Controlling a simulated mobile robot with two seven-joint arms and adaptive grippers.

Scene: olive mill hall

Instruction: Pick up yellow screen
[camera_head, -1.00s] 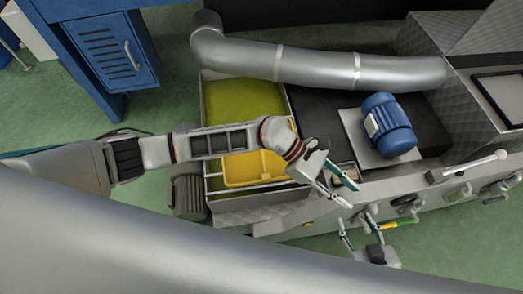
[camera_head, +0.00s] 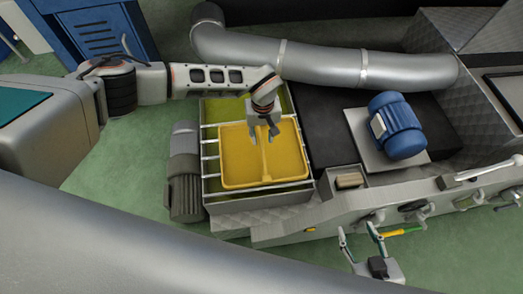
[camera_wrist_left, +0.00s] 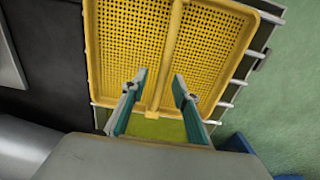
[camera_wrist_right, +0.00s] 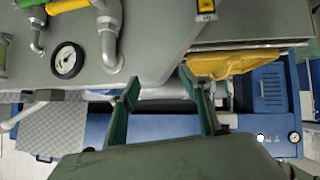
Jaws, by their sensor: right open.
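The yellow screen (camera_head: 237,166) is a flat mesh tray with a raised rim and a bar along its middle. It rests on the rails of an open metal tank (camera_head: 255,203) over olive-green contents. My left gripper (camera_head: 264,140) is above the screen near the bar's far end. In the left wrist view the open fingers (camera_wrist_left: 160,88) stand on either side of the bar (camera_wrist_left: 168,60), with no visible grip; whether they touch the screen is unclear. My right gripper (camera_head: 358,230) is open and empty in front of the machine's valve panel, away from the screen.
A thick grey pipe (camera_head: 320,62) runs behind the tank. A blue motor (camera_head: 396,126) stands to its right and a grey motor (camera_head: 185,185) to its left. Valves and a gauge (camera_wrist_right: 67,60) line the front panel.

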